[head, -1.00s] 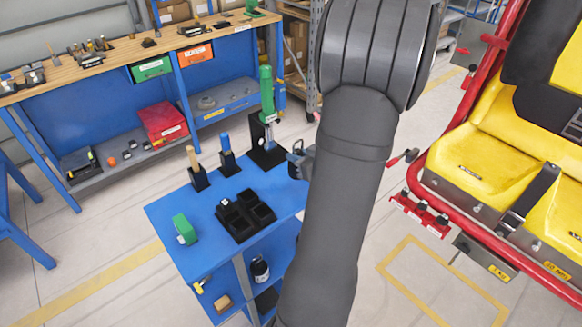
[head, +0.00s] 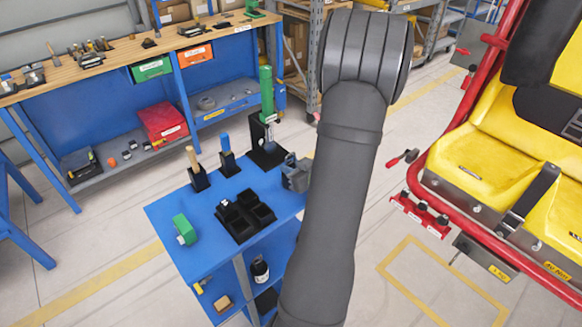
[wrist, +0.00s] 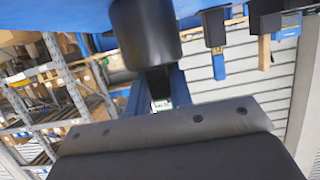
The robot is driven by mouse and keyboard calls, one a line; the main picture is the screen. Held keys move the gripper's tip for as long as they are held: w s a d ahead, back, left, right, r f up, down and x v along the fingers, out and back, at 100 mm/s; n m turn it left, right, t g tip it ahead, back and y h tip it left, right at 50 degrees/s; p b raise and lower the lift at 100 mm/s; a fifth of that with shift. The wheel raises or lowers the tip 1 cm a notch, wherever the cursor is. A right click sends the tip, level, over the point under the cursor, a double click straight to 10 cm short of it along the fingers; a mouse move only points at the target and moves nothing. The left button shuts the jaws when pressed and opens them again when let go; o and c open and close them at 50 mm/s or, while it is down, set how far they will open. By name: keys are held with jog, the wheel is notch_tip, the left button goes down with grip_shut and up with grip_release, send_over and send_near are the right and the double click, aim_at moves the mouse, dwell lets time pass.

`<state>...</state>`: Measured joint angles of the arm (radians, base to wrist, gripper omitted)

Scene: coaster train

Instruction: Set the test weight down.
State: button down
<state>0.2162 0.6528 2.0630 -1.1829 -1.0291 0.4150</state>
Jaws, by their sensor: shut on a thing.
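My gripper (head: 296,174) is at the right edge of the small blue table (head: 165,215), low over its top and partly behind my arm. In the wrist view, which looks upside down, a dark cylinder (wrist: 146,35) with a narrower neck, apparently the test weight, is in front of my gripper's grey body (wrist: 180,125). My gripper is shut on it. The cylinder's base is close to the blue surface; I cannot tell whether they touch. In the head view I cannot make the weight out clearly.
Black holders with a wooden handle (head: 192,158), a blue handle (head: 225,142) and a green tool (head: 266,92) stand at the back. A yellow seat (head: 480,160) is right.

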jog(key=c, duration=1.7)
grip_release()
jog(key=shift+f, duration=0.15)
jog(key=o, duration=0.4)
jog(key=shift+d+r, duration=0.1)
jog(key=shift+r, duration=0.15)
jog(key=v, duration=1.1)
jog(key=shift+s+d, duration=0.25)
jog(key=shift+s, duration=0.1)
